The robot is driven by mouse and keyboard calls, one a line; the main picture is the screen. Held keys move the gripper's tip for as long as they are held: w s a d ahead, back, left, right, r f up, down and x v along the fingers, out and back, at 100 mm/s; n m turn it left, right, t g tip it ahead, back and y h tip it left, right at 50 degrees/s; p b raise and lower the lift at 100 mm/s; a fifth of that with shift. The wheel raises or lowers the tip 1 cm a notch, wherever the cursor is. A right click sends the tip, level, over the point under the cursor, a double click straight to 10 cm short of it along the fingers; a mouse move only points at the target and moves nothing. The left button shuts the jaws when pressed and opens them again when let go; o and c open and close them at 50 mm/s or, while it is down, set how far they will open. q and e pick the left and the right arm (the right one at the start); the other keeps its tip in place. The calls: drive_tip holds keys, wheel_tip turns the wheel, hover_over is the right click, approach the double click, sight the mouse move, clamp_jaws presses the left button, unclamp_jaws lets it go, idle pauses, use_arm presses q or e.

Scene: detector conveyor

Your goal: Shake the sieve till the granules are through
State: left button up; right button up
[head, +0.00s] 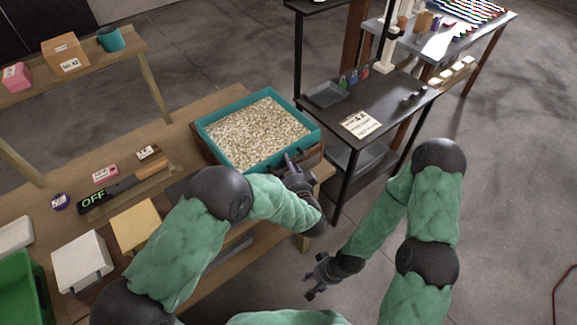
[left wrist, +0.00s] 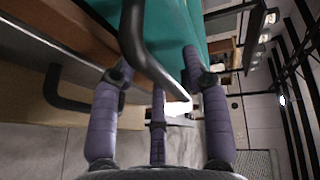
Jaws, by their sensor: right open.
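The sieve is a teal rectangular tray (head: 208,133) filled with pale granules (head: 255,132), sitting in a brown wooden frame at the right end of the bench. My left gripper (head: 291,168) is at the tray's near right corner. In the left wrist view, its purple fingers (left wrist: 160,60) are spread on either side of a dark bent handle (left wrist: 150,62), with a gap visible beside it. The teal wall (left wrist: 170,20) rises just beyond. My right gripper (head: 314,279) is open and empty, low over the floor. What lies beneath the granules is hidden.
A wooden bench (head: 150,198) carries a panel marked OFF (head: 95,201), small boxes and a green bin (head: 22,290). A dark table (head: 390,105) with a tray, padlocks and a label stands to the right. Clear floor (head: 510,190) lies at far right.

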use_arm(q)
drive_tip(key=v, duration=1.2)
